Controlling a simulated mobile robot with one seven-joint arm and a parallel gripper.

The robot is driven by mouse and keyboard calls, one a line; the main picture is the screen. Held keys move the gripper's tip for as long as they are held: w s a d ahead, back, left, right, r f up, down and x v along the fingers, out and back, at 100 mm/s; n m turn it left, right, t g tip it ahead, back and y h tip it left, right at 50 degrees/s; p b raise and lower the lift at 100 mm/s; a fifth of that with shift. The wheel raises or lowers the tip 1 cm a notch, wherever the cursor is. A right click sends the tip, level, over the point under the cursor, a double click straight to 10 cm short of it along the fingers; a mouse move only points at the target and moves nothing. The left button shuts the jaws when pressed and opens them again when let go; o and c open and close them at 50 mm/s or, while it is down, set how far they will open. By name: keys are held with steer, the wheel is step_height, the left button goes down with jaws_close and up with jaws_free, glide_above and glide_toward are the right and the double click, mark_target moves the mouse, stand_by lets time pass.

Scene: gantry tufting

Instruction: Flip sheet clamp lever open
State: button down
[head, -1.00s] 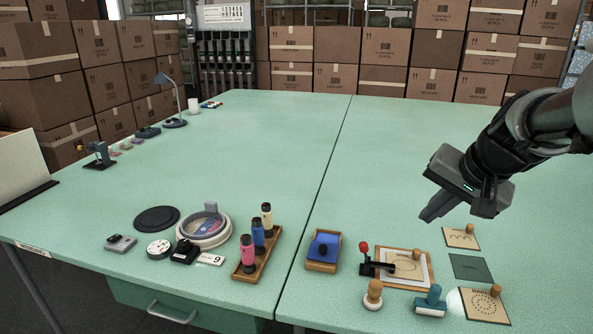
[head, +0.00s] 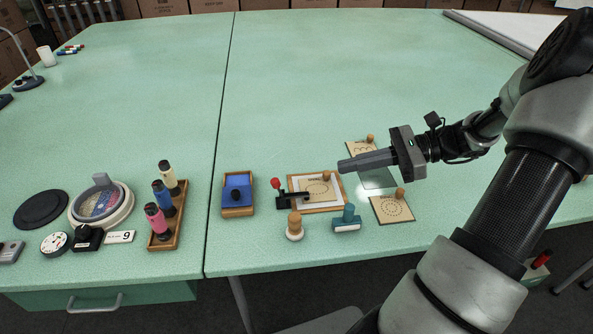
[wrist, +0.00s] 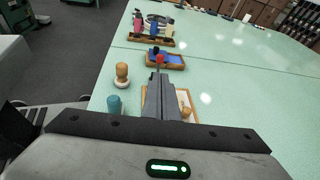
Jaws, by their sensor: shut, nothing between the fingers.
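The sheet clamp has a black lever with a red knob (head: 275,183) and stands at the left edge of a wooden board (head: 327,207) that bears a printed sheet (head: 318,187). Its black arm (head: 293,195) reaches over the sheet's left side. The red knob also shows in the wrist view (wrist: 160,59), just beyond my fingertips. My gripper (head: 342,166) is shut and empty, to the right of the clamp and apparently above the board's right end, its fingers pointing left towards the knob. In the wrist view the fingers hide much of the board and the clamp's base.
A wooden-handled stamp (head: 295,226) and a teal stamp (head: 347,219) stand in front of the board. A blue pad in a tray (head: 237,193) lies left. Pattern cards (head: 392,209) lie right. A bottle rack (head: 168,212) stands farther left.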

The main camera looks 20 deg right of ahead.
steer(key=shift+d, duration=0.1)
steer(key=b, duration=0.4)
glide_above(294, 196)
step_height(294, 196, down, 5)
steer(key=shift+r, duration=0.2)
steer(key=shift+r+p, duration=0.15)
steer(key=shift+p, duration=0.15)
